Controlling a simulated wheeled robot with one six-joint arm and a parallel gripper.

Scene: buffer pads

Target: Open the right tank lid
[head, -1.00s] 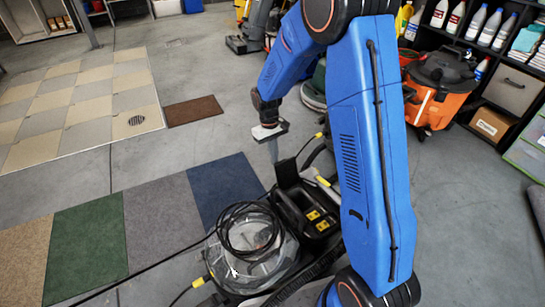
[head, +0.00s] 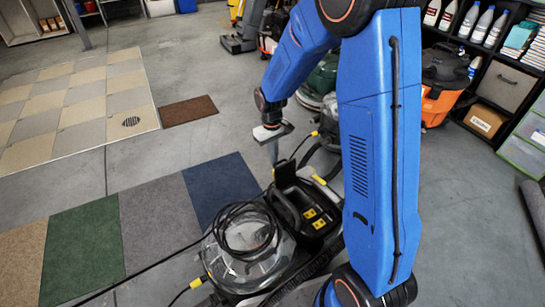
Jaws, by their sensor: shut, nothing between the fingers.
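A black and grey cleaning machine stands on the floor at the bottom middle of the head view. Its clear round tank (head: 268,268) has a coil of black hose or cable (head: 240,228) on top. Right of it is a black tank section (head: 300,205) with yellow labels. A dark flap, apparently the right tank lid (head: 284,175), stands up at its far edge. My gripper (head: 275,160) points down just behind and left of this flap, with its fingers shut and empty. I cannot tell whether the fingertips touch the flap.
Carpet samples (head: 85,240) lie left of the machine, and a brown mat (head: 188,110) lies beyond. An orange vacuum (head: 440,95) and a shelf (head: 500,75) with bottles and boxes stand at the right. A black cable crosses the floor left of the machine.

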